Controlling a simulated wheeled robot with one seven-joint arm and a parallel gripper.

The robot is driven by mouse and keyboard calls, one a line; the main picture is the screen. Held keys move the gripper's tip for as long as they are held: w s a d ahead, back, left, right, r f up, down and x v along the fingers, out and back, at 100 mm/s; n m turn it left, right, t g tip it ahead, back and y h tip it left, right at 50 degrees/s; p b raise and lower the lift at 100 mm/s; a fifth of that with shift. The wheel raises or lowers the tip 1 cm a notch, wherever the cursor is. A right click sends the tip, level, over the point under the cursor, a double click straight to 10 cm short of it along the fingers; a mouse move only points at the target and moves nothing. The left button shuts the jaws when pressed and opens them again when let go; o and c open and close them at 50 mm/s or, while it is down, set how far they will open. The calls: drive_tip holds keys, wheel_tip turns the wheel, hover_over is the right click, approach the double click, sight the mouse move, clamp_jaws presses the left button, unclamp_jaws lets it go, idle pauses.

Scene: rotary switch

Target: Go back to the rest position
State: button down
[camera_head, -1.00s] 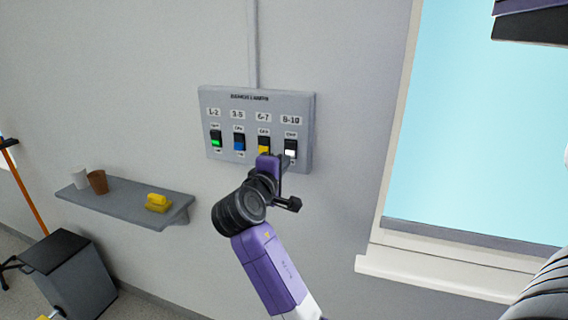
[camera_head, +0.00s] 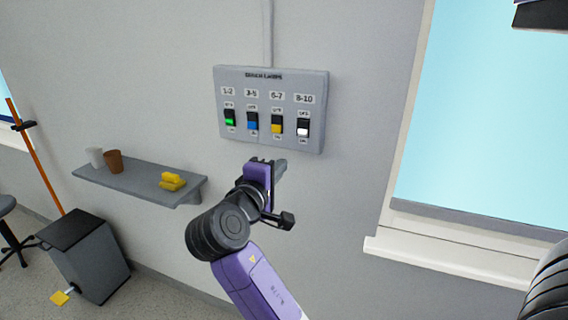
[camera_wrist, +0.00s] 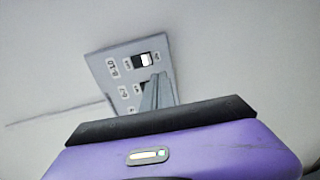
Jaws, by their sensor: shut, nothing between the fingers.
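My gripper (camera_head: 280,172) is in front of the wall, just below the switch panel (camera_head: 270,85), and looks apart from it. Its fingers are shut and empty; they also show in the wrist view (camera_wrist: 158,92), overlapping the lower part of the panel (camera_wrist: 105,72). In the wrist view the white switch (camera_wrist: 142,61) is clear, and the fingers hide part of the others.
A grey shelf (camera_head: 130,180) at the left holds a white cup (camera_head: 95,157), a brown cup (camera_head: 114,161) and yellow blocks (camera_head: 172,181). A dark-topped grey bin (camera_head: 95,265) stands below. A window with a sill (camera_head: 450,258) is at the right. The wall around my gripper is bare.

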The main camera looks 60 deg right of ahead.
drive_tip(key=shift+a, duration=0.15)
idle(0.6)
drive_tip(key=w+a+r+n+t, duration=0.15)
drive_tip(key=w+a+t, duration=0.25)
drive_tip(key=w+t, duration=0.4)
drive_tip(key=s+a+f+t+y, duration=0.1)
drive_tip(key=a+f+t+y, duration=0.35)
drive_tip(key=a, duration=0.35)
drive_tip(key=a+f+t+y, duration=0.3)
drive_tip(key=a+f+y, duration=0.2)
drive_tip(key=a, duration=0.2)
drive_tip(key=s+a+f+m+t+y, duration=0.2)
drive_tip(key=s+a+f+y, duration=0.3)
drive_tip(key=s+a, duration=0.7)
drive_tip(key=s+a+f+g+y, duration=0.1)
drive_tip(key=s+f+g, duration=0.1)
drive_tip(key=s, duration=0.7)
drive_tip(key=s+a+f+g+y, duration=0.1)
drive_tip(key=s+f+g, duration=0.1)
drive_tip(key=s, duration=0.7)
drive_tip(key=shift+f, duration=0.85)
